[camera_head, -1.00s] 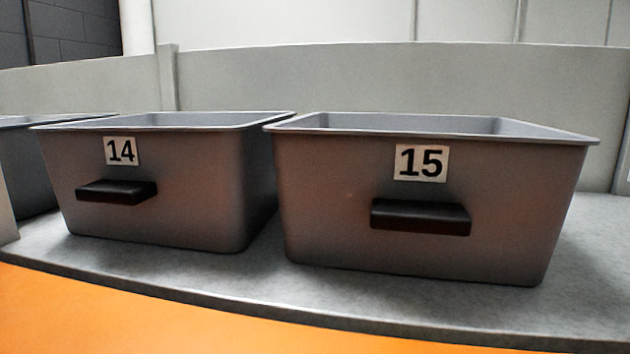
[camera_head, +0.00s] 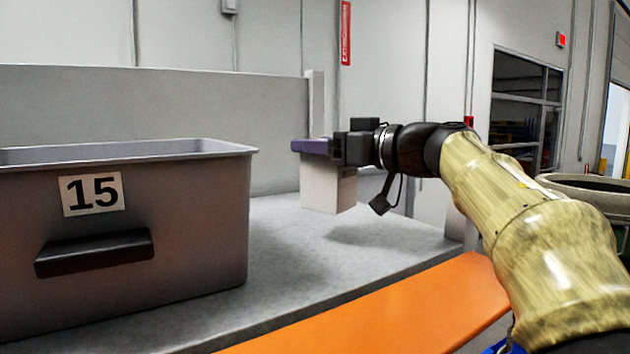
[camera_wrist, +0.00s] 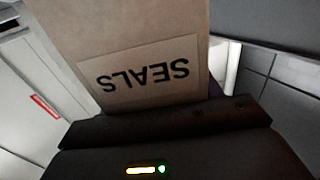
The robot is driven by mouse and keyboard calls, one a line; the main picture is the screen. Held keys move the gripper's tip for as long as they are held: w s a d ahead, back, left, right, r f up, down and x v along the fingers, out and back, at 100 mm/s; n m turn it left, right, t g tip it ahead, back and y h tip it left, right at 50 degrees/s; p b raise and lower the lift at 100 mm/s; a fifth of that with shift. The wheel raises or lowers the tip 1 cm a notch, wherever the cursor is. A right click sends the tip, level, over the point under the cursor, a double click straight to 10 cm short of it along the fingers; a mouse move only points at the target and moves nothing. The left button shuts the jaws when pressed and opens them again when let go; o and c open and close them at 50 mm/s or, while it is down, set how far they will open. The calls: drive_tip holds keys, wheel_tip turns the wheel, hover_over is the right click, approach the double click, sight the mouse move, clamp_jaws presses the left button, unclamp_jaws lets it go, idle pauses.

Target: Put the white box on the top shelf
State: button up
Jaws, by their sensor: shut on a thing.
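The white box (camera_head: 328,187) hangs upright in my gripper (camera_head: 325,147) in the head view. It is over the right part of the grey shelf surface (camera_head: 290,250), with a shadow on the shelf to its lower right. It looks clear of the surface. A purple piece lies along the box's top; I cannot tell whether it belongs to the box or to my gripper. In the wrist view a box face (camera_wrist: 150,45) with an upside-down "SEALS" label fills the middle, right against my gripper. My gripper is shut on the box.
A grey bin labelled 15 (camera_head: 200,225) stands on the shelf to the left of the box, with a gap between. An orange front panel (camera_head: 400,310) runs below the shelf edge. A low grey wall (camera_head: 270,120) backs the shelf. The shelf to the right of the bin is bare.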

sight(323, 176)
drive_tip(key=shift+f, duration=0.45)
drive_tip(key=shift+f, duration=2.1)
drive_tip(key=shift+f, duration=0.15)
drive_tip(key=o, duration=1.2)
drive_tip(key=shift+c, duration=0.2)
drive_tip(key=shift+d, duration=0.1)
drive_tip(key=b+v, duration=0.3)
drive_tip(key=v, duration=0.9)
drive_tip(key=shift+b, duration=0.35)
